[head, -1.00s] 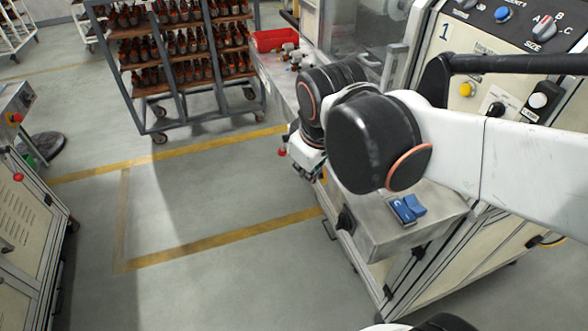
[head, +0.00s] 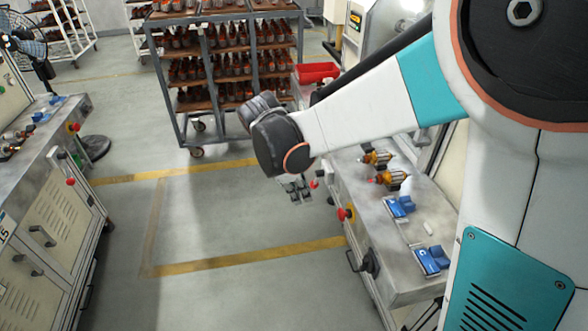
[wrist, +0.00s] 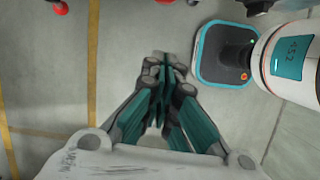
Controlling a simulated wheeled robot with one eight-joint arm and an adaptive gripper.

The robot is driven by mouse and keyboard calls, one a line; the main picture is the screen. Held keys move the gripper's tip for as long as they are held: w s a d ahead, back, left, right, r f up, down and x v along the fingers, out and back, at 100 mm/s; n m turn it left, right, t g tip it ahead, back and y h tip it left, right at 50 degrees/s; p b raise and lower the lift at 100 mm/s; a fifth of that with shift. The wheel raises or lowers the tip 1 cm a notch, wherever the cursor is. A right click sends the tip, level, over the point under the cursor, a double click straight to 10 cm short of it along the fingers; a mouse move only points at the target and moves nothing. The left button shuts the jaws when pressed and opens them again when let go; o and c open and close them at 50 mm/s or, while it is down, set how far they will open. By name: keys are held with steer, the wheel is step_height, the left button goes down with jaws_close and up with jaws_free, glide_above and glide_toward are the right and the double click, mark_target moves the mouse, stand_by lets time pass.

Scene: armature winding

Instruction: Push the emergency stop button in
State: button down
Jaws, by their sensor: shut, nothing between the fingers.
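A red emergency stop button (head: 343,214) on a yellow base sits on the near side of the right workbench, below its top. A similar red button on yellow (head: 73,127) is on the left machine. The frames do not show whether either is pushed in. My gripper (head: 303,198) hangs over the floor, left of and slightly above the right button in the head view, apart from it. In the wrist view my gripper (wrist: 165,66) has its fingers together and empty, pointing down. Red round parts (wrist: 60,8) show at the wrist view's top edge; which they are is unclear.
The right workbench (head: 394,232) carries blue fixtures (head: 432,260) and copper-wound armatures (head: 389,178). A red knob (head: 315,184) shows beside my gripper. A red bin (head: 317,72) and a loaded rack (head: 228,75) stand behind. The floor between the machines is clear.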

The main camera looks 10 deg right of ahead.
mark_target(344, 214)
steer(key=shift+w+a+f+n+h, duration=0.2)
steer(key=shift+a+n+h, duration=0.1)
steer(key=shift+n, duration=0.3)
steer(key=d+f+b, duration=0.3)
steer(key=d+f, duration=0.5)
steer(key=f, duration=0.1)
steer(key=shift+b, duration=0.4)
steer(key=shift+f, duration=0.1)
